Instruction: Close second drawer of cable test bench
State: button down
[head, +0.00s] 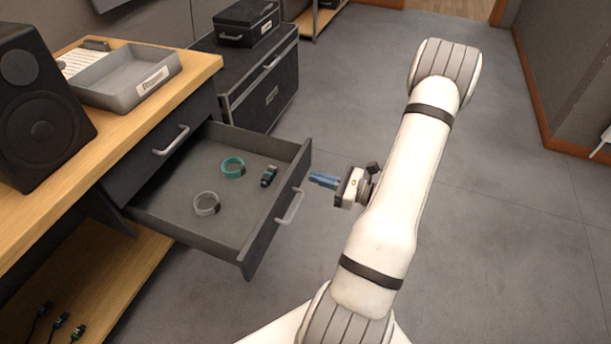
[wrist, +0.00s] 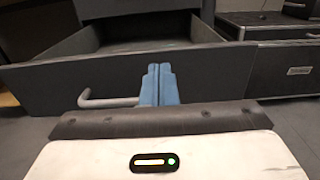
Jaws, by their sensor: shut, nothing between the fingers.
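The second drawer (head: 268,228) of the wooden-topped bench is pulled far out, below a shut upper drawer (head: 172,150). Inside it lie a teal cable coil (head: 233,167), a grey coil (head: 206,204) and a small dark connector (head: 269,176). My gripper (head: 312,178) is shut and empty, with blue fingers pointing at the drawer front from the open side. In the wrist view the shut fingertips (wrist: 159,70) are in front of the drawer front (wrist: 210,75), just right of its handle (wrist: 105,101). I cannot tell whether they touch it; the head view suggests a small gap.
A black case (head: 262,80) with a smaller box (head: 246,22) on top stands beyond the drawer. The bench top (head: 200,75) holds a grey tray (head: 125,80) and a speaker (head: 35,105). Floor (head: 520,230) to the right is clear.

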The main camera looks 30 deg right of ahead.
aim_at(294, 171)
jog(key=x, duration=0.4)
jog(key=shift+a+b, duration=0.1)
jog(key=shift+b, duration=0.2)
jog(key=shift+w+a, duration=0.1)
jog(key=shift+w, duration=0.05)
